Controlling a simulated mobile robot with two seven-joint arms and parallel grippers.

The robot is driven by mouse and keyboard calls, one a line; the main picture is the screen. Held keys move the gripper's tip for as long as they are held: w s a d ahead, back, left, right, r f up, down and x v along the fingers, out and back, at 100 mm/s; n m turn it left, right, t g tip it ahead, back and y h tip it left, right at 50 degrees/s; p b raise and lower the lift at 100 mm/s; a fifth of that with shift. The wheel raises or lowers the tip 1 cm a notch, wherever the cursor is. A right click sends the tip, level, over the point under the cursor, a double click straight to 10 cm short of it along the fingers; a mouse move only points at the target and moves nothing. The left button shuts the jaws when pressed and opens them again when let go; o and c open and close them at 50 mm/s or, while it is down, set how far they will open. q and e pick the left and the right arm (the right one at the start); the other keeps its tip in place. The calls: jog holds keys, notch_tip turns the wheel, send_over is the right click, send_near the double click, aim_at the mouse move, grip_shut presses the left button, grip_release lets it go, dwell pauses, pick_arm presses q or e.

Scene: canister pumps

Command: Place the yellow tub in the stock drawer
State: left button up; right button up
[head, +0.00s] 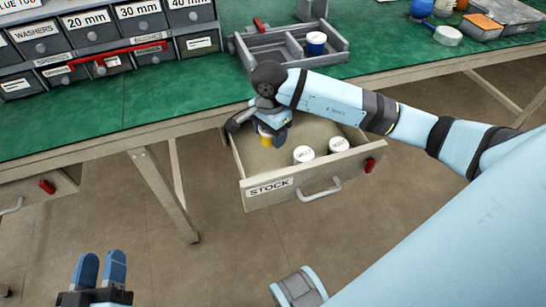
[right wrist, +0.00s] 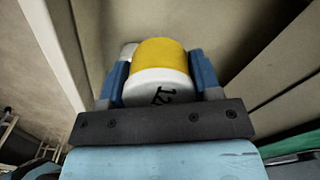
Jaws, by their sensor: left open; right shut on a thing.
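The yellow tub (head: 266,139) hangs in my right gripper (head: 272,128), inside the outline of the open stock drawer (head: 320,178), towards its back left. In the right wrist view the yellow tub (right wrist: 163,52) sits between the two blue fingers of the right gripper (right wrist: 160,80), its white lid marked 12 facing the camera. I cannot tell whether its bottom touches the drawer floor. The drawer, labelled STOCK, also holds two white-lidded tubs (head: 303,153) (head: 338,144). My left gripper (head: 100,268) is open and empty at the lower left, away from the drawer.
The green bench top (head: 130,110) lies above the drawer. It bears labelled bins (head: 90,35), a grey tray (head: 270,52) with a blue tub (head: 316,42), and several items at the back right. Another drawer with a red tab (head: 46,187) is at the left.

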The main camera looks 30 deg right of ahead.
jog(key=b, duration=0.1)
send_over(271, 166)
notch_tip(271, 166, down, 6)
jog(key=shift+w+r, duration=0.1)
jog(key=shift+f, duration=0.55)
notch_tip(271, 166, down, 3)
jog(key=shift+f+b, duration=0.2)
jog(key=shift+b, duration=0.55)
pick_arm(q)
jog(key=shift+s+d+r+t+h, duration=0.15)
jog(key=shift+d+r+t+h, duration=0.25)
jog(key=shift+d+r+h, duration=0.25)
pick_arm(e)
jog(key=shift+f, duration=0.3)
jog(key=shift+f, duration=0.15)
jog(key=o, duration=1)
jog(key=shift+c, duration=0.2)
pick_arm(q)
jog(key=shift+a+f, duration=0.1)
